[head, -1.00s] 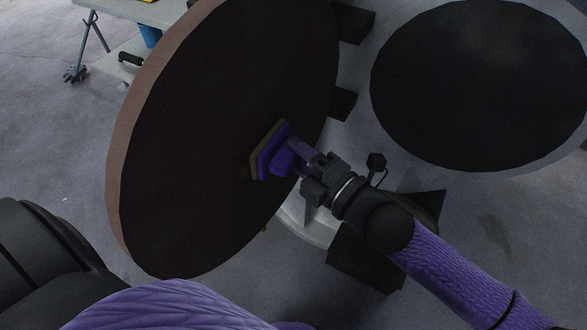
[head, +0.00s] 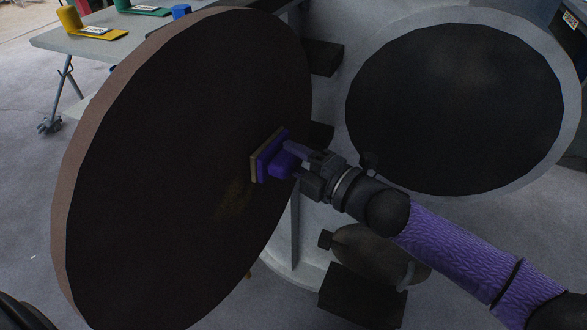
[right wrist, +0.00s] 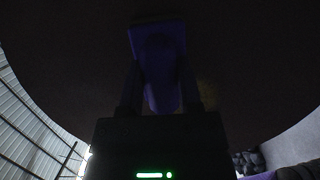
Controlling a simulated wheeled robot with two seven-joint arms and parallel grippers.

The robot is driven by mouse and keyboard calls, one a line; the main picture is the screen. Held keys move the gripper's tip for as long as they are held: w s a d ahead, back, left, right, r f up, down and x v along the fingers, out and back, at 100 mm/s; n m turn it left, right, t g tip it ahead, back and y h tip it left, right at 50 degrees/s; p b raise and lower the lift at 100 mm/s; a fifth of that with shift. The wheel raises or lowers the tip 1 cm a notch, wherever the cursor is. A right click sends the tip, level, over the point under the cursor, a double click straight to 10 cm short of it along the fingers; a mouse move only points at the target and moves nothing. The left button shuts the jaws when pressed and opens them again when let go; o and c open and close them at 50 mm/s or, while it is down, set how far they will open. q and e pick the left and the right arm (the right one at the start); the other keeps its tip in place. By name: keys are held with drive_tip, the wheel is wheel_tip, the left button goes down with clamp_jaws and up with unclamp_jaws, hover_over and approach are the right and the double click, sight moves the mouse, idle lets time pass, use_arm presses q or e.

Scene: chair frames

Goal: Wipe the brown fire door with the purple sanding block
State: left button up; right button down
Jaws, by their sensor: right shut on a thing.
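The brown fire door (head: 180,150) is a large round disc that stands open on the left of the head view, its dark face turned towards me. My right gripper (head: 296,164) is shut on the purple sanding block (head: 270,160). The block's pale pad lies at or against the door face, right of its middle; I cannot tell if it is pressed. A faint yellowish smudge (head: 235,198) shows on the door below and left of the block. The right wrist view is dark, with the block (right wrist: 158,60) ahead against the door (right wrist: 245,60). My left gripper is out of view.
A round dark opening with a pale rim (head: 572,115) is at the right. Dark hinge blocks (head: 322,57) sit behind the door. A brownish cylinder (head: 375,252) lies below my right arm. A table (head: 75,38) with yellow and green items stands at the back left.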

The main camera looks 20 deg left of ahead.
drive_tip(key=shift+r, duration=0.1)
drive_tip(key=shift+d, duration=0.15)
drive_tip(key=shift+w+d+p, duration=0.15)
drive_tip(key=shift+d+p, duration=0.35)
drive_tip(key=shift+d, duration=0.85)
drive_tip(key=shift+w+d+p, duration=0.1)
drive_tip(key=shift+d+p, duration=0.4)
drive_tip(key=shift+d, duration=0.85)
drive_tip(key=d, duration=0.3)
drive_tip(key=shift+w+p, duration=0.1)
drive_tip(key=shift+p, duration=0.3)
